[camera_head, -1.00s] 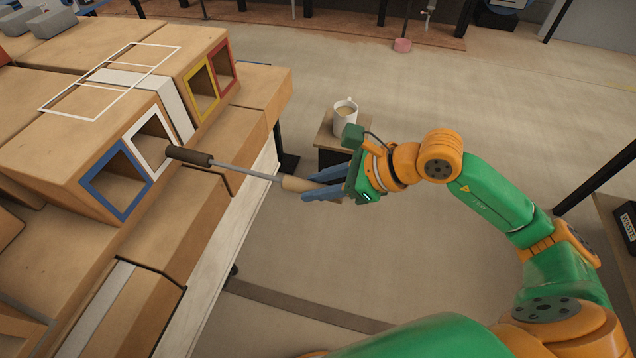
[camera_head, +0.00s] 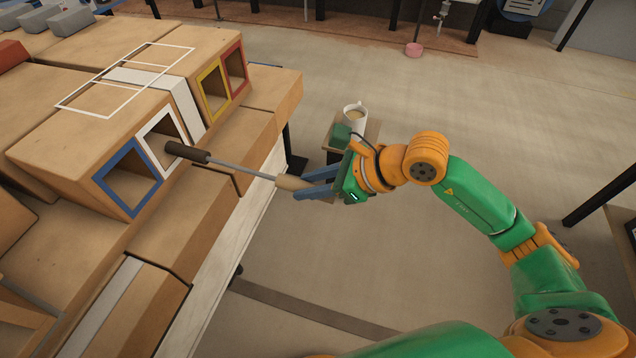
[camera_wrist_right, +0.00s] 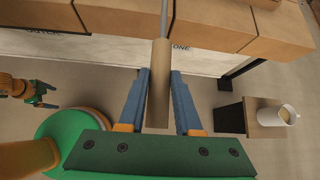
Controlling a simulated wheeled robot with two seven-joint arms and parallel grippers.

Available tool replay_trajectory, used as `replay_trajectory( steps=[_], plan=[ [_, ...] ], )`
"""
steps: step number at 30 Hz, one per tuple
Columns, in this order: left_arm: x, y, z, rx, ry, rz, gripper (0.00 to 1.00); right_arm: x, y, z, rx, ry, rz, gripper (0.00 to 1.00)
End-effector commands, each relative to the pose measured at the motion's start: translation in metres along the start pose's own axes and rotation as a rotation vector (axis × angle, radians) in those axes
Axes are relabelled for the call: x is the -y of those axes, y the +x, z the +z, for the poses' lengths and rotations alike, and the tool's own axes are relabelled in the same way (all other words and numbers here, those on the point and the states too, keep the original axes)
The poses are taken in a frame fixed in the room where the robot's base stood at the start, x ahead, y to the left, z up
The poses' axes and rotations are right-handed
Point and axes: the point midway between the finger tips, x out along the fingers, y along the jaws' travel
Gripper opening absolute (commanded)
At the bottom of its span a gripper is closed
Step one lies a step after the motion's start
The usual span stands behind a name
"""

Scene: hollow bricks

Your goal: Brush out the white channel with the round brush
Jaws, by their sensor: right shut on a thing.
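The white channel is the white-framed square opening (camera_head: 142,143) in the end of a hollow brick, beside a blue-framed opening (camera_head: 131,212). My right gripper (camera_head: 298,188) is shut on the wooden handle (camera_wrist_right: 158,85) of the round brush. The brush's dark round head (camera_head: 187,152) points left on a thin metal rod and overlaps the white-framed opening in the head view. I cannot tell whether its tip is inside. The brush head is out of the wrist view. My left gripper (camera_wrist_right: 47,97) shows small at the left of the wrist view, its fingers apart and empty.
Yellow-framed (camera_head: 203,92) and red-framed (camera_head: 243,88) openings lie farther back. A brick ledge (camera_head: 215,170) runs below the openings. A mug (camera_head: 354,120) stands on a small stand (camera_head: 374,132) behind my right gripper. Open floor lies right of the bench.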

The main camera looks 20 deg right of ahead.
Motion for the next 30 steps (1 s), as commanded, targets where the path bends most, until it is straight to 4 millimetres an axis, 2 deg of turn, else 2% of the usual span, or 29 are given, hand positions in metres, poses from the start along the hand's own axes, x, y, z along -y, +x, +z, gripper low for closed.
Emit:
replay_trajectory(
  steps=[21, 30],
  plan=[
    [0.000, -0.002, 0.000, 0.001, 0.000, 0.001, 0.96, 0.000, 0.027, 0.024, 0.001, 0.000, 0.000, 0.00],
    [-0.001, -0.002, 0.000, 0.001, 0.000, 0.001, 0.96, 0.000, 0.031, 0.027, 0.000, -0.001, 0.000, 0.00]
  ],
)
